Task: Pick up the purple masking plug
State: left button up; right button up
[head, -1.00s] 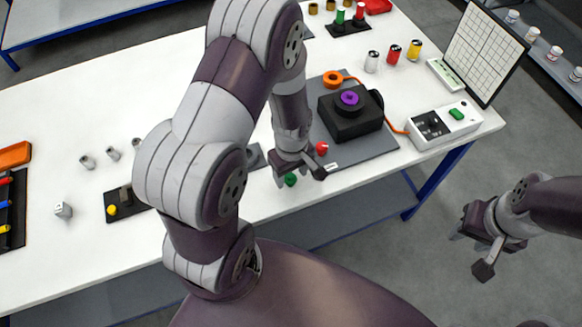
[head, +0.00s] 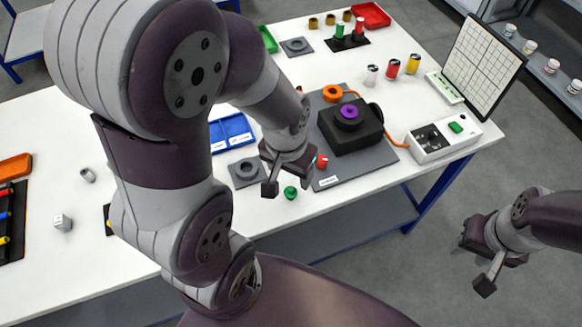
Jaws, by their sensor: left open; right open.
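The purple masking plug (head: 348,112) is a small purple ring-like piece on top of a black block-shaped fixture (head: 358,135) on a grey mat (head: 328,181). My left gripper (head: 287,184) is open and points down over the table, to the left of the fixture and apart from the plug. A red piece (head: 321,161) and a green piece (head: 290,192) lie close to its fingers. My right gripper (head: 473,268) is open and empty, off the table at the right, above the floor.
An orange ring (head: 332,93) lies behind the fixture. A white control box (head: 444,138) with an orange cable stands to its right, with a gridded panel (head: 481,58) behind. Red and yellow cans stand further back. Blue trays (head: 232,131) lie left of my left gripper.

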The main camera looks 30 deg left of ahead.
aim_at(348, 112)
jog(key=i+l+u, duration=0.1)
jog(key=u, duration=0.55)
jog(key=i+l+u, duration=0.15)
jog(key=l, duration=0.35)
jog(key=i+l+u, duration=0.15)
jog(key=l, duration=0.4)
jog(key=i+l+u, duration=0.1)
jog(key=l, duration=0.45)
jog(key=i+l+u, duration=0.15)
jog(key=l, duration=0.4)
